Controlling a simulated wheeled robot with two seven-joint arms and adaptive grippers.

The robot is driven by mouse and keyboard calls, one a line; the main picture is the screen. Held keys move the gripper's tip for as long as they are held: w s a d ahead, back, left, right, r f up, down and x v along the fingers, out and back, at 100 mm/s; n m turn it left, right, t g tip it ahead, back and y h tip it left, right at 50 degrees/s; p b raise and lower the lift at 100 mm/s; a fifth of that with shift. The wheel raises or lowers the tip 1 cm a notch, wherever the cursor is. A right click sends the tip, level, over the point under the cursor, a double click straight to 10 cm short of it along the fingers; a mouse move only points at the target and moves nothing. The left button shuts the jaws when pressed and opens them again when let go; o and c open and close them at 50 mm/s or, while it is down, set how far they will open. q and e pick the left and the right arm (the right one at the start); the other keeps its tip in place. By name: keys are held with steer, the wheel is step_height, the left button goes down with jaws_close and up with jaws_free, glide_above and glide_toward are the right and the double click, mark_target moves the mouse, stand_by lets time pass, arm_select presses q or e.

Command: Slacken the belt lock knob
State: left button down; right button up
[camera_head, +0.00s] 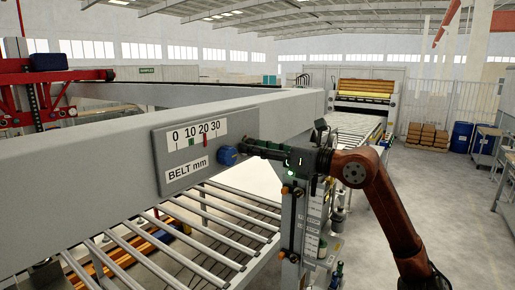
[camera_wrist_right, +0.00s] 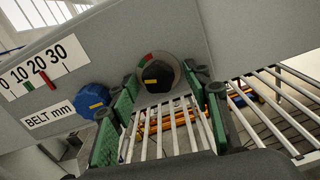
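In the right wrist view a black knob (camera_wrist_right: 157,74) with a yellow mark sits on a round grey base with red and green sectors, on the grey beam face. I take it for the belt lock knob. A blue knob (camera_wrist_right: 92,99) is to its left; it also shows in the head view (camera_head: 227,156). My right gripper (camera_wrist_right: 163,86) is open, its green-padded fingers on either side of the black knob in the picture. I cannot tell whether they touch it. In the head view my right gripper (camera_head: 258,148) hides the black knob. My left gripper is not in view.
The belt scale plate (camera_head: 190,165) is on the beam (camera_head: 90,175), with a green mark near 10 and a red one near 20. A roller conveyor (camera_head: 190,240) runs below. A post with lights (camera_head: 290,215) stands under my right gripper.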

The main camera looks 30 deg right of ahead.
steer(key=v, duration=1.2)
steer(key=shift+w, duration=0.1)
